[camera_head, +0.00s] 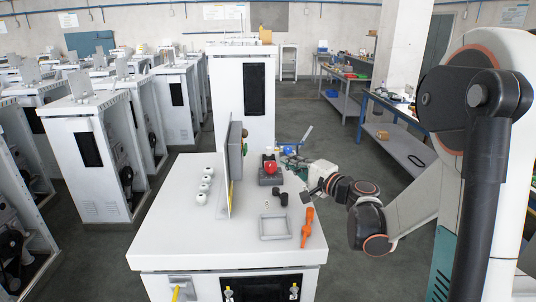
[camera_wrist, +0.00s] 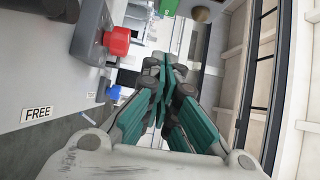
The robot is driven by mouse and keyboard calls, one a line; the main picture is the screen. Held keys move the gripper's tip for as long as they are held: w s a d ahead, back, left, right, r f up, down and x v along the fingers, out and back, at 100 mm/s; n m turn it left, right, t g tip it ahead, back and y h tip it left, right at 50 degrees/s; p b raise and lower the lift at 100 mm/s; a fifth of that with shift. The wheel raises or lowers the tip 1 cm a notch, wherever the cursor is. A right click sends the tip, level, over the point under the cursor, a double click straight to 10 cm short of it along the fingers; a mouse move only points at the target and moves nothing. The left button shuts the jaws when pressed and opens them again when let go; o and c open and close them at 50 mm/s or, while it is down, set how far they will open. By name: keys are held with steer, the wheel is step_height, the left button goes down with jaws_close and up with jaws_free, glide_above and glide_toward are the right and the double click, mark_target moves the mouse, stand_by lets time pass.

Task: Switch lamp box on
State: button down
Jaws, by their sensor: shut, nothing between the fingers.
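A dark grey box with a red button (camera_head: 271,167) on top stands on the white cabinet top, right of the upright panel. In the wrist view the red button (camera_wrist: 117,40) sticks out of its grey box (camera_wrist: 90,32), left of my fingers. I cannot tell for sure whether this is the lamp box; a grey box (camera_head: 236,150) is also mounted on the panel.
The white cabinet top (camera_head: 170,235) also bears white knobs (camera_head: 203,185), dark cylinders (camera_head: 281,197), a grey square frame (camera_head: 274,227) and an orange tool (camera_head: 307,226). A "FREE" label (camera_wrist: 37,113) shows in the wrist view. A workbench (camera_head: 400,135) stands at the right; white cabinets fill the left.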

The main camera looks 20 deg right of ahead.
mark_target(245, 149)
steer(key=x, duration=0.9)
steer(key=shift+b, duration=0.35)
steer(key=w+a, duration=0.1)
steer(key=a, duration=0.2)
steer(key=shift+w, duration=0.4)
steer(key=shift+w+a, duration=0.1)
steer(key=shift+a, duration=0.2)
steer(key=shift+w+a, duration=0.15)
steer(key=shift+w, duration=0.05)
